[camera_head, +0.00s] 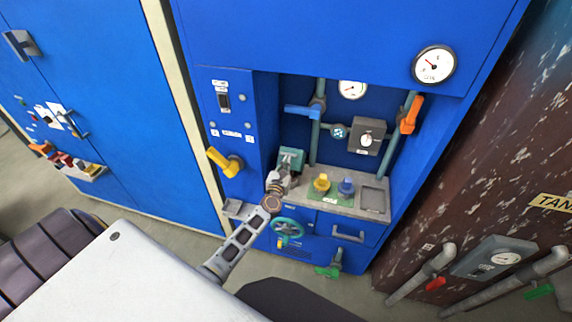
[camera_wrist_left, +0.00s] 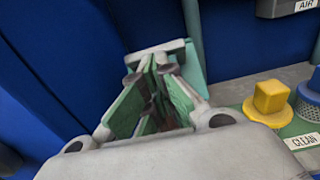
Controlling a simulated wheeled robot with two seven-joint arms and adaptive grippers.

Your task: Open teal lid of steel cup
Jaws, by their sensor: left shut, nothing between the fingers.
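The teal lid (camera_head: 291,157) shows at the left end of the grey shelf in the blue cabinet recess, just beyond my left gripper (camera_head: 284,171). In the left wrist view a teal plate (camera_wrist_left: 190,66), which looks like the lid, stands tilted up behind the fingertips. My left gripper (camera_wrist_left: 160,68) is shut and empty, with its fingers close to the lid; I cannot tell whether they touch. The steel cup is hidden behind the gripper in both views. My right gripper is not in view.
A yellow knob (camera_head: 322,183) and a blue knob (camera_head: 346,187) stand on the shelf (camera_head: 374,196) right of the gripper. A yellow handle (camera_head: 226,162) sticks out at left. Blue (camera_head: 300,111) and orange (camera_head: 410,115) valve handles are above; a green handwheel (camera_head: 287,229) is below.

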